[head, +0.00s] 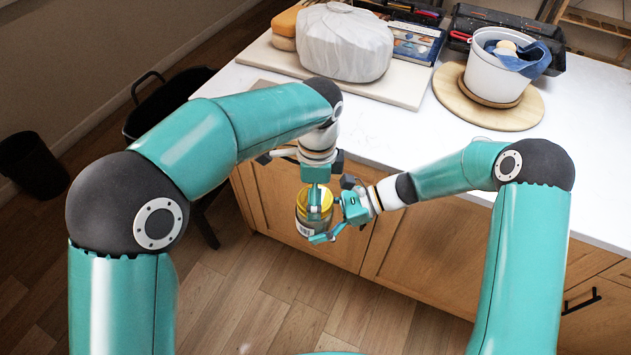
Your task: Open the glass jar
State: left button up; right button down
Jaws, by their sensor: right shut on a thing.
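The glass jar (304,226) has a yellow lid (327,197) and a pale label. It is held in the air in front of the counter's front edge, roughly upright. My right gripper (330,232) comes from the right and is shut on the jar's body. My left gripper (315,207) points down from above, with its fingers at the lid. I cannot tell whether its fingers grip the lid or only rest at it. The lid is on the jar, and parts of both are hidden by the grippers.
The white counter (390,132) holds a covered lump (345,45) on a board (405,88), and a white bucket (493,80) with a blue cloth on a round wooden board (525,115). Wooden cabinets (420,245) stand behind the jar. A dark bin (33,165) stands on the floor at left.

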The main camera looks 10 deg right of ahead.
pick_arm(q)
jog(key=shift+f, duration=0.2)
jog(key=shift+c, duration=0.3)
jog(key=c, duration=1.1)
jog(key=n, duration=0.7)
jog(key=shift+c, duration=0.3)
jog(key=n, duration=0.7)
jog(key=shift+r, duration=0.2)
jog(key=shift+r, duration=1)
